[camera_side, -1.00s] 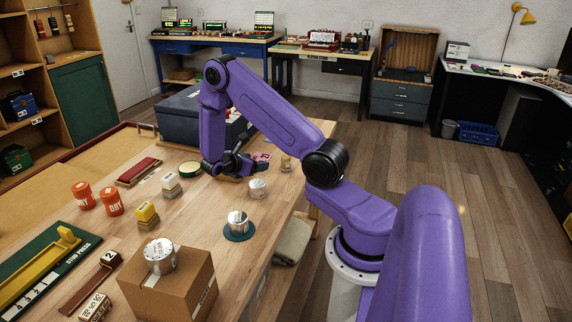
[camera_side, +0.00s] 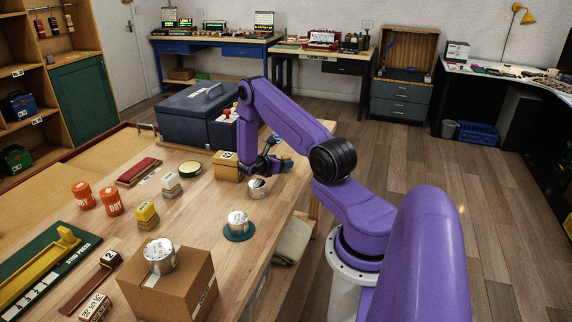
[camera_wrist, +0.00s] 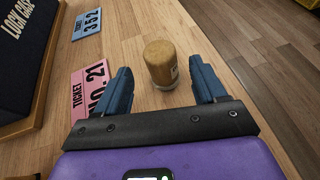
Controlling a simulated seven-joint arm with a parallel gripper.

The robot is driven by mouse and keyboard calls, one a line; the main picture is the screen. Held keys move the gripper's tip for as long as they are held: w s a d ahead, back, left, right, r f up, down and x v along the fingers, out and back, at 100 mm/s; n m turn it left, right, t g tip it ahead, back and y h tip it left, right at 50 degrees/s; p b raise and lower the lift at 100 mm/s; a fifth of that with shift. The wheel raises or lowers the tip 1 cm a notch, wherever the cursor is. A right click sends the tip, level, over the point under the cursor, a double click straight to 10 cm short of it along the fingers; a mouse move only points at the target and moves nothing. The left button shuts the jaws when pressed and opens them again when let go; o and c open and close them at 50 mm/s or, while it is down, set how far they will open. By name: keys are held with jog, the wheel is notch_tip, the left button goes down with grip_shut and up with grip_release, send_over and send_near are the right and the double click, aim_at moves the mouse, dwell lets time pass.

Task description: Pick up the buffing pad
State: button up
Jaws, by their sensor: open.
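No thing is plainly marked as the buffing pad, and I cannot tell which one it is. A small upright cylinder with a brown top and pale label (camera_wrist: 161,62) stands on the bench in the wrist view. My gripper (camera_wrist: 160,66) is open and empty, its blue fingers on either side of the cylinder in the picture; contact is not visible. In the side view my gripper (camera_side: 267,164) is low over the far right part of the bench. A long red-topped block (camera_side: 139,171) lies at the bench's far left.
Pink and blue tickets (camera_wrist: 90,88) (camera_wrist: 87,24) lie left of the cylinder, beside a dark case (camera_wrist: 28,50). A small box (camera_side: 228,167) and a silver-lidded tin (camera_side: 257,188) stand near my gripper. The bench edge is close on the right.

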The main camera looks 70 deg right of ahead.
jog(key=shift+x, duration=3.1)
jog(key=shift+s, duration=0.1)
jog(key=c, duration=1)
